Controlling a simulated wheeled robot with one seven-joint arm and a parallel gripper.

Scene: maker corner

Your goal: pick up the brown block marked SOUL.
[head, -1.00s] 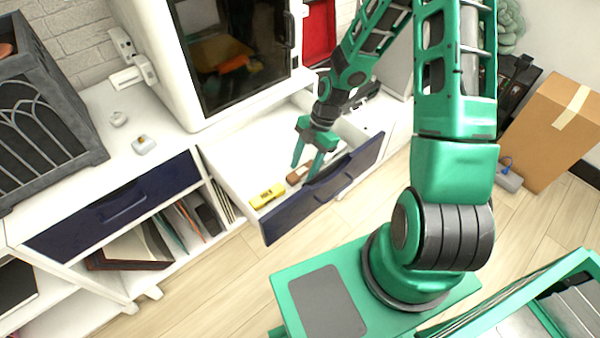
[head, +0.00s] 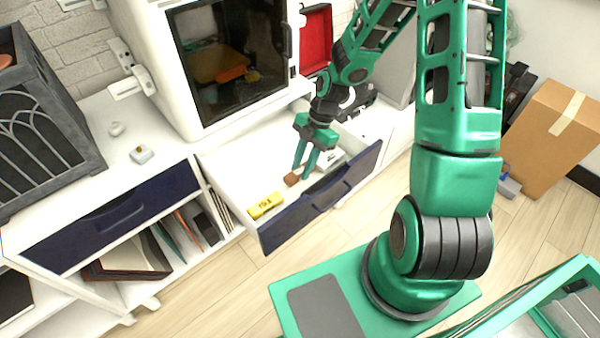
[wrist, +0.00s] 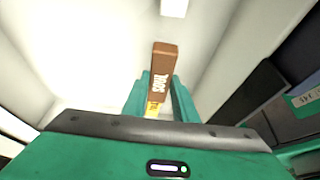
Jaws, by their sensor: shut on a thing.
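The brown block marked SOUL (wrist: 162,70) is between the two green fingers of my gripper (wrist: 160,96) in the wrist view, its white lettering showing. In the head view the brown block (head: 291,180) is at the fingertips of my gripper (head: 301,174), inside the open drawer. My gripper is shut on this block. I cannot tell whether the block is clear of the drawer floor.
The open drawer (head: 232,178) has a dark blue front. A yellow block (head: 265,206) lies in it, left of the brown one, and a white object (head: 328,159) is to the right. A white cabinet (head: 160,75) with a dark door stands above.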

